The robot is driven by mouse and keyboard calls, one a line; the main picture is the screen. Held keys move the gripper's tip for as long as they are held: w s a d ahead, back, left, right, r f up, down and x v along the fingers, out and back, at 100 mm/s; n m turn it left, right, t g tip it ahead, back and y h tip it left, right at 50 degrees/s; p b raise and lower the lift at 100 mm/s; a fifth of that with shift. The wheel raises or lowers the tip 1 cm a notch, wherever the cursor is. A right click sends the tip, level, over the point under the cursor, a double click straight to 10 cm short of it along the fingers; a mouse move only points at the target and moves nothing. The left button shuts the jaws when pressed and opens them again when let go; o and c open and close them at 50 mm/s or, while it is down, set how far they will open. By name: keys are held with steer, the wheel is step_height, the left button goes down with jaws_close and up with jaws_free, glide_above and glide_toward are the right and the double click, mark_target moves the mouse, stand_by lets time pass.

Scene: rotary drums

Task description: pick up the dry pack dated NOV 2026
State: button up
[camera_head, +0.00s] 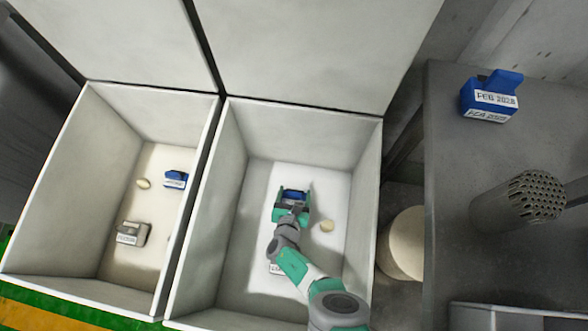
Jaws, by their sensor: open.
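My gripper (292,200) is open and reaches down into the right bin (230,200). A blue pack (292,192) shows between its green fingers; I cannot tell whether they touch it, and no date is readable on it. A second pack with a white label (276,268) lies nearer in the same bin, mostly hidden by my arm. In the left bin (112,140) are a blue pack (176,180) and a grey pack (132,233), their labels too small to read. A blue pack (490,97) on the dark table reads FEB 2028. I see no readable NOV 2026.
Bin walls rise around my gripper on all sides. A tan round piece (327,226) lies right of it, another (143,183) in the left bin. The dark table (455,165) at right holds a perforated cylinder (525,200). A pale drum (403,243) stands between bin and table.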

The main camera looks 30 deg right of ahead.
steer(key=shift+x, duration=0.9)
steer(key=shift+s, duration=0.1)
steer(key=shift+s+a, duration=0.1)
steer(key=shift+c, duration=1.3)
steer(key=shift+r, duration=0.1)
steer(key=c, duration=0.9)
steer(key=shift+o, duration=0.2)
step_height(320, 180, up, 10)
steer(key=p, duration=1)
